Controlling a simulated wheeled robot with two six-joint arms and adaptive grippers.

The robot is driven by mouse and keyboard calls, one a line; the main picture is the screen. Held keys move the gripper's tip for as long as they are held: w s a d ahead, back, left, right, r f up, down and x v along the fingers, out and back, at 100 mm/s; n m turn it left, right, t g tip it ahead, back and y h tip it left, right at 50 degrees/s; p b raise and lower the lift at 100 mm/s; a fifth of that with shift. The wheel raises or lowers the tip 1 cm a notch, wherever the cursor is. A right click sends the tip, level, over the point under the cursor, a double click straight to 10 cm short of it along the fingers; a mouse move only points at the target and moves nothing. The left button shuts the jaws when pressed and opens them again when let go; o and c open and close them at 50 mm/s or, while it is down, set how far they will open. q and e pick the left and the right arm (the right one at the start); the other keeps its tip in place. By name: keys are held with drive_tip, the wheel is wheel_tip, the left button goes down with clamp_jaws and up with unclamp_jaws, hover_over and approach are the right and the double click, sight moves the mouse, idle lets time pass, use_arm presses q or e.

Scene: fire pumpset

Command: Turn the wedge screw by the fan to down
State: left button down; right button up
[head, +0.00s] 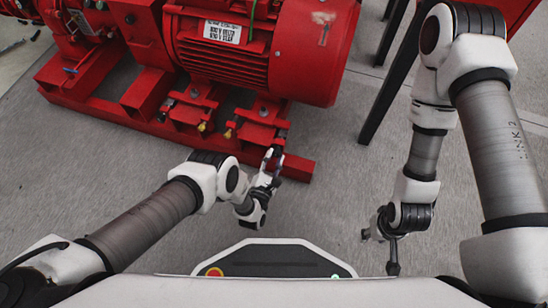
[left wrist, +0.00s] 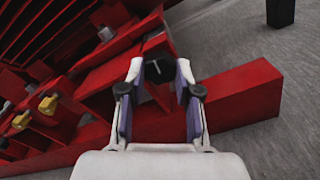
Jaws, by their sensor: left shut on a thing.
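The red motor (head: 262,45) stands on a red base frame (head: 294,166), with its rounded fan end to the right. My left gripper (head: 273,157) is at the frame's near right corner, below the fan end. In the left wrist view its two fingers (left wrist: 157,76) are shut on the dark head of the wedge screw (left wrist: 158,69). The head bears a pale T-shaped mark. In the head view the fingers largely hide this screw. My right gripper (head: 379,250) hangs over the bare floor at the right, away from the pumpset; its finger gap is unclear.
Yellow-tipped screws (head: 202,127) sit on the frame left of my left gripper, and also show in the left wrist view (left wrist: 47,104). A dark table leg (head: 388,88) stands at the right. The grey floor (head: 325,215) between my arms is clear.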

use_arm(q)
drive_tip(key=shift+w+n, duration=0.1)
drive_tip(key=shift+n, duration=0.7)
drive_tip(key=c, duration=0.8)
unclamp_jaws()
